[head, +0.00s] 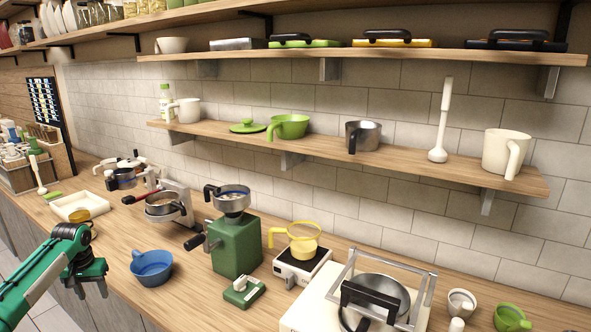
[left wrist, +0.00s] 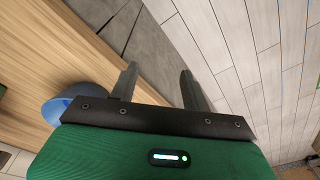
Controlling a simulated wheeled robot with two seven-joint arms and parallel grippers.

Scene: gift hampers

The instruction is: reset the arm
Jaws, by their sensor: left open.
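My left gripper (head: 92,277) is at the lower left of the head view, over the counter's front edge and left of a blue bowl. Its two fingers stand apart in the left wrist view (left wrist: 157,88), with nothing between them. The wrist camera looks down past the counter edge to the floor. The green arm comes in from the left edge of the head view. My right gripper does not show in either view.
The blue bowl (head: 151,268) stands near the counter's front edge, beside my gripper. A green grinder (head: 236,245), a scale with a yellow cup (head: 302,243) and a white tray (head: 70,206) stand farther back. Shelves (head: 350,160) run along the wall.

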